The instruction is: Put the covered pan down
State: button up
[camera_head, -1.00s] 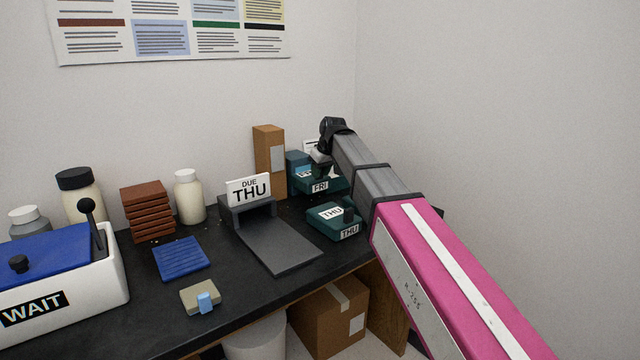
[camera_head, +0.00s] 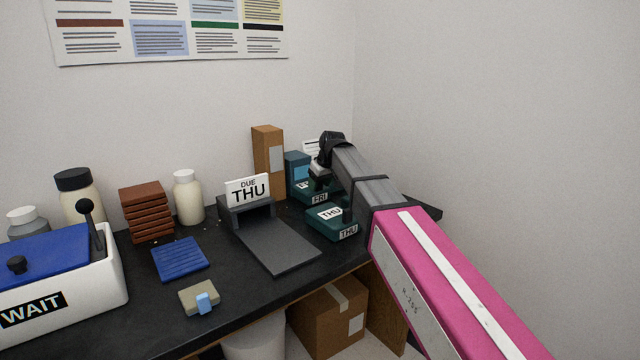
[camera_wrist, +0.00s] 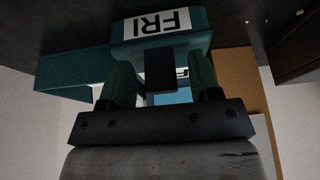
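The teal covered pan marked FRI (camera_head: 320,197) is at the back right of the black bench, behind the pan marked THU. My gripper (camera_head: 318,178) is at the FRI pan, partly hidden by my wrist. In the wrist view the FRI label (camera_wrist: 163,23) is upside down. A dark knob (camera_wrist: 160,70) stands between my two fingers, with narrow gaps visible on both sides. My gripper (camera_wrist: 163,82) looks open around the knob. The pan looks level and low at the bench; its underside is hidden.
The THU pan (camera_head: 331,222) sits just in front. A tall brown box (camera_head: 268,165) and a teal box (camera_head: 297,177) stand behind. The white WAIT tub (camera_head: 95,290) is far left.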

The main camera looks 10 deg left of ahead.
jog(key=shift+r, duration=0.1)
jog(key=v, duration=1.2)
